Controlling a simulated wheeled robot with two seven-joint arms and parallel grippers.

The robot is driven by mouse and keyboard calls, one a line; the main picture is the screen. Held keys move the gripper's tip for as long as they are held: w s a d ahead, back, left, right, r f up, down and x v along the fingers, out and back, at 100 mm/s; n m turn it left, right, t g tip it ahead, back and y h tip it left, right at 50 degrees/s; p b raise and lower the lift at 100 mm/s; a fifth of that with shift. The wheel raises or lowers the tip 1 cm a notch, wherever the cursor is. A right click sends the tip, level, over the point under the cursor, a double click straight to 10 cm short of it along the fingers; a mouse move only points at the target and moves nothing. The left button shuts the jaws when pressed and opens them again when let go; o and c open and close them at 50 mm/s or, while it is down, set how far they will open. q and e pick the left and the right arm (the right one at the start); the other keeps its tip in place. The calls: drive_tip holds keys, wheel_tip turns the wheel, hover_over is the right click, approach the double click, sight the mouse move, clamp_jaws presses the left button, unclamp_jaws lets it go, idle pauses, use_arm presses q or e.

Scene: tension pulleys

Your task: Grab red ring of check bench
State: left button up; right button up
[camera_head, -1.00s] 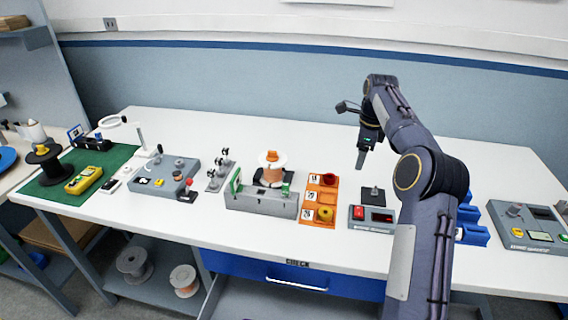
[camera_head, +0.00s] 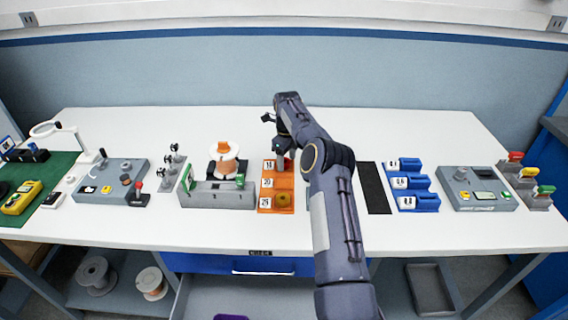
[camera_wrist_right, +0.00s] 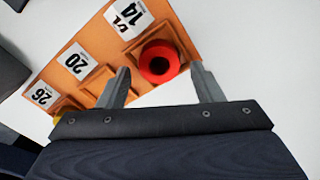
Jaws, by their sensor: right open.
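The red ring (camera_wrist_right: 160,50) sits in the end compartment of the orange tray (camera_wrist_right: 187,35), beside the label 14, in the right wrist view. My right gripper (camera_wrist_right: 160,67) is open and empty, with one finger on either side of the ring in that picture. I cannot tell how high the fingertips are above it. In the head view my right gripper (camera_head: 284,160) is over the far end of the orange tray (camera_head: 267,190) and mostly hides the ring. My left gripper is not in view.
A yellow ring (camera_head: 283,200) sits at the tray's near end. Blue bins (camera_head: 413,202) and a grey console (camera_head: 478,190) stand to the right. The white bench top behind is clear.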

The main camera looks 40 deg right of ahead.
drive_tip(key=shift+f, duration=0.2)
drive_tip(key=c, duration=1.1)
drive_tip(key=shift+r, duration=0.1)
